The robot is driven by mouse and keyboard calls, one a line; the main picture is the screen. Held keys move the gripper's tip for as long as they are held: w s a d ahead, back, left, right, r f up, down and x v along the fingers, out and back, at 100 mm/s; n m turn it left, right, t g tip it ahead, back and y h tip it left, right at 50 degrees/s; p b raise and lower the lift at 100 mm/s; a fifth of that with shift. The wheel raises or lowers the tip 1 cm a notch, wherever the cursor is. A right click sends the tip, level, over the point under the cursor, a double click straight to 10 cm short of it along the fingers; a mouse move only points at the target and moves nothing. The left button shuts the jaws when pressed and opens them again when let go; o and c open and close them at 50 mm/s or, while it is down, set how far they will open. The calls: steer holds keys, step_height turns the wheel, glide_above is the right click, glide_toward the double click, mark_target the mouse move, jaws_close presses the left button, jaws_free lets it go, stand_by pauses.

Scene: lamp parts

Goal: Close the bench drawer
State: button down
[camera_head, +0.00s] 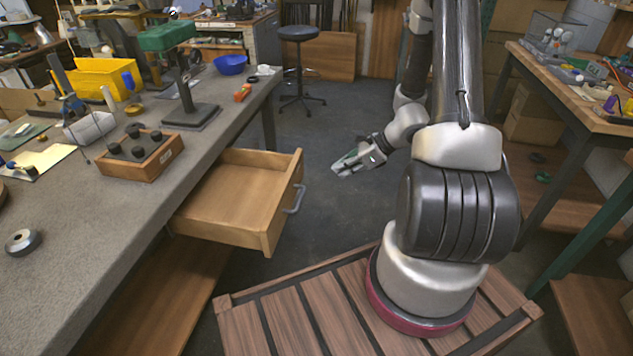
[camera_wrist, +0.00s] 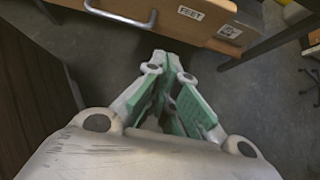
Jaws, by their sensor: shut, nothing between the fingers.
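The bench drawer (camera_head: 240,190) is pulled out from under the grey bench and looks empty inside. Its grey metal handle (camera_head: 294,199) is on the front panel, facing my arm. In the wrist view the wooden drawer front (camera_wrist: 165,15) crosses the top, with the curved handle (camera_wrist: 120,14) at the upper left. My gripper (camera_head: 340,168) is to the right of the drawer, apart from it, above the floor. In the wrist view its green-padded fingers (camera_wrist: 172,62) come together at the tips with nothing between them.
The grey bench top (camera_head: 105,225) holds a wooden tray of dark knobs (camera_head: 140,153), a green lamp (camera_head: 168,38), a yellow bin (camera_head: 103,77) and a blue bowl (camera_head: 230,64). A stool (camera_head: 298,35) stands behind. Floor between drawer and gripper is clear. Another bench (camera_head: 575,95) is at right.

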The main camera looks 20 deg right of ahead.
steer(key=shift+w+a+r+x, duration=0.2)
steer(key=shift+a+r+x, duration=0.15)
steer(key=shift+x, duration=1.75)
steer(key=shift+w+a+r+x, duration=0.15)
steer(key=shift+a+r+x, duration=0.15)
steer(key=shift+x, duration=1.85)
steer(key=shift+w+a+r+x, duration=0.25)
steer(key=shift+r+x, duration=0.15)
steer(key=shift+x, duration=1.7)
glide_toward(224, 179)
steer(key=w+a+f, duration=0.3)
steer(key=a, duration=0.1)
steer(key=shift+w+a, duration=0.1)
steer(key=shift+a, duration=0.05)
steer(key=shift+w+a+r, duration=0.1)
steer(key=shift+w+a, duration=0.3)
steer(key=shift+a, duration=0.2)
steer(key=shift+w+r, duration=0.1)
steer(key=shift+r, duration=0.05)
